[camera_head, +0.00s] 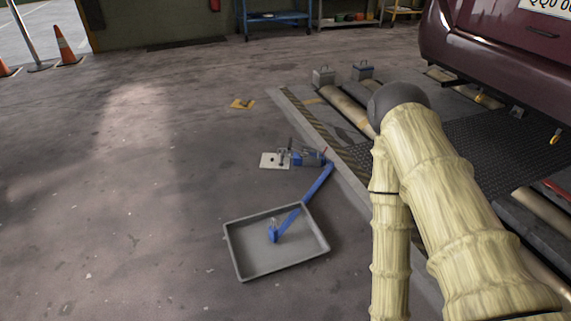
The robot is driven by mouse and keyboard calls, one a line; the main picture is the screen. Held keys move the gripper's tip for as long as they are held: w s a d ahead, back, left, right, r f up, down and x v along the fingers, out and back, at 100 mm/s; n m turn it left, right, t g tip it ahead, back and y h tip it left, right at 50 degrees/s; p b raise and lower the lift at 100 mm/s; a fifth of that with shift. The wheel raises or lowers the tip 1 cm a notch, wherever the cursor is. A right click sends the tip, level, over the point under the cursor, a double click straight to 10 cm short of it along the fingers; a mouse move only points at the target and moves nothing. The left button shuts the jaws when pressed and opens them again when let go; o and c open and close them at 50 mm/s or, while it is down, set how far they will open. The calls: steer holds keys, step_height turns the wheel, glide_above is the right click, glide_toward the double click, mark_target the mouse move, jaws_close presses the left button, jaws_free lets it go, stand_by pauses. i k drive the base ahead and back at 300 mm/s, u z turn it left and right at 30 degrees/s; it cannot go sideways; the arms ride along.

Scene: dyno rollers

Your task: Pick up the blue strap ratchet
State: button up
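The blue strap ratchet (309,159) lies on the concrete floor near the striped edge of the roller bed. It has a blue body with dark and metallic parts, too small to make out clearly. A flat blue strap (318,184) runs from its right end down over the rim of a grey tray (236,259). The strap ends inside the tray in a small blue piece (273,233) with a metallic bit. My gripper is not in view; only my pale, ribbed arm shows at the right, its lower link leaving the bottom edge.
A pale square plate (268,161) lies left of the ratchet, and a yellow item (242,104) lies farther back. Two grey boxes (323,76) stand by the rollers. A dark red car (500,45) is at the upper right.

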mark_target(299, 159)
steer(key=u, duration=0.8)
steer(key=k, duration=1.1)
steer(key=u, duration=0.75)
steer(key=i, duration=2.5)
steer(key=z, duration=0.4)
steer(key=i, duration=1.7)
steer(key=z, duration=0.65)
steer(key=i, duration=1.5)
steer(key=z, duration=1.6)
steer(key=i, duration=0.95)
steer(key=z, duration=1.25)
steer(key=i, duration=0.7)
steer(key=z, duration=0.15)
